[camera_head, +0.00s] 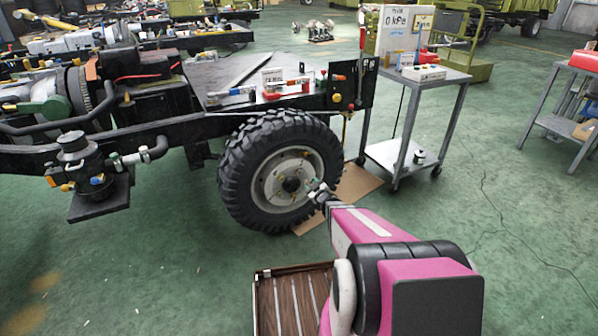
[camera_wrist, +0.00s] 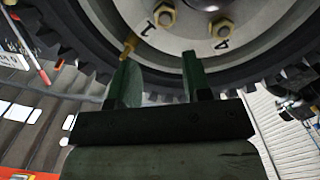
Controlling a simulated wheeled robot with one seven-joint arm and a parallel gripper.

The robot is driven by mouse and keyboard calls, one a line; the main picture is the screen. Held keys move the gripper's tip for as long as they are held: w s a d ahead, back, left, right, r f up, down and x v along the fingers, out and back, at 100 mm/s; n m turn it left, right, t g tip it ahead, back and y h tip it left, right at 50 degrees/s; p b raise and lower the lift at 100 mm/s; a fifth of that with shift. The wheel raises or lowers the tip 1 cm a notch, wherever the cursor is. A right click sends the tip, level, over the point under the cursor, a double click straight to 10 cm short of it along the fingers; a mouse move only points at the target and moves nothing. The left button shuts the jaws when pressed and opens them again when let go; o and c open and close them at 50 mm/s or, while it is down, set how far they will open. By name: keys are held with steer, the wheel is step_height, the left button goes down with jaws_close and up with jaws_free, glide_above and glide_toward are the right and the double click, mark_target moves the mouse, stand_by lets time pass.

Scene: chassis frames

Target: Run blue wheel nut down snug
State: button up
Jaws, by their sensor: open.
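The wheel (camera_head: 236,172) stands upright under the chassis in the head view, with a pale rim and a dark hub. In the wrist view its rim (camera_wrist: 187,38) fills the top, with two brass-coloured nuts (camera_wrist: 164,17) (camera_wrist: 222,28) beside the marks 1 and 4. A brass-coloured stem-like piece (camera_wrist: 129,46) points down near the left finger. I cannot make out a blue nut in either view. My gripper (camera_head: 317,189) is in front of the wheel's right side. In the wrist view my gripper (camera_wrist: 160,64) is open, with nothing visible between its fingers.
A grey trolley (camera_head: 440,76) with a gauge board stands right of the wheel. Cardboard (camera_head: 359,183) lies on the floor by the tyre. A slatted wooden tray (camera_head: 265,300) is low in front. The green floor at right is mostly clear, with a thin cable.

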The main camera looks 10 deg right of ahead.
mark_target(299, 172)
steer(key=shift+n+y, duration=0.4)
steer(key=x, duration=1.1)
steer(key=shift+w+a, duration=0.1)
steer(key=shift+a, duration=0.15)
steer(key=c, duration=0.7)
